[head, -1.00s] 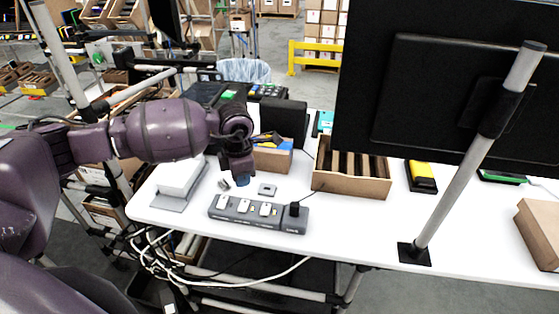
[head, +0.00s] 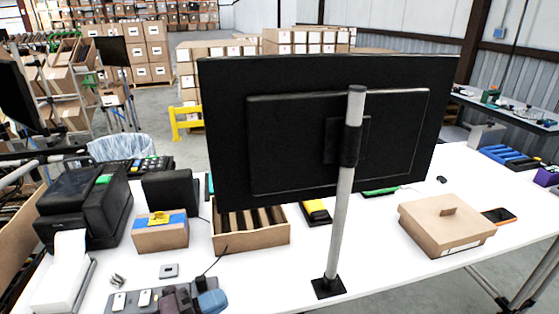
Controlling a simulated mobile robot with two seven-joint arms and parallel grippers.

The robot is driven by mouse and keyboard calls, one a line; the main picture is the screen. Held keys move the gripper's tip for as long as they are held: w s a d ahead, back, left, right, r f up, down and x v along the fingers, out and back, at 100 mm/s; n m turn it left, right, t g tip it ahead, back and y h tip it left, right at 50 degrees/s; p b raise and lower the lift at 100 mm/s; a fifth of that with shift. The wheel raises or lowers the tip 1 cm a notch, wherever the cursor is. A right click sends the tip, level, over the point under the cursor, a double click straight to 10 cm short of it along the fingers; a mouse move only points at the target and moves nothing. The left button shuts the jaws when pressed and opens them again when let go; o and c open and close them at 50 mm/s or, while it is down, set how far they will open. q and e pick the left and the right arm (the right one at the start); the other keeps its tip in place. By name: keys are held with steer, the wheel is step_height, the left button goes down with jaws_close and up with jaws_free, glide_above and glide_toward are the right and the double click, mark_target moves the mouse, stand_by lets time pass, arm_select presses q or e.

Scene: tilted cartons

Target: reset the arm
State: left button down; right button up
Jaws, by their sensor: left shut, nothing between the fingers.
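The rest of my left arm is out of the picture. My right gripper is not in view.
A large black monitor (head: 310,120) on a grey pole (head: 343,210) stands mid-table. An open divided carton (head: 252,240), a small carton (head: 160,236), a black printer (head: 85,205) and a closed carton (head: 446,228) stand around it. The white table (head: 400,272) is clear at front right.

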arm_select(q)
steer(key=s+a+f+n+t+y, duration=0.2)
steer(key=a+f+n+t+y, duration=0.65)
steer(key=n, duration=0.85)
steer(key=s+a+f+n+g+y, duration=0.6)
steer(key=s+f+n+y, duration=0.2)
steer(key=s+f+n, duration=0.1)
steer(key=shift+s+a+f+n, duration=0.2)
steer(key=shift+s+a+n, duration=0.2)
steer(key=shift+s+n, duration=0.4)
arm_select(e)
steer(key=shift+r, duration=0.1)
arm_select(q)
steer(key=shift+g, duration=0.25)
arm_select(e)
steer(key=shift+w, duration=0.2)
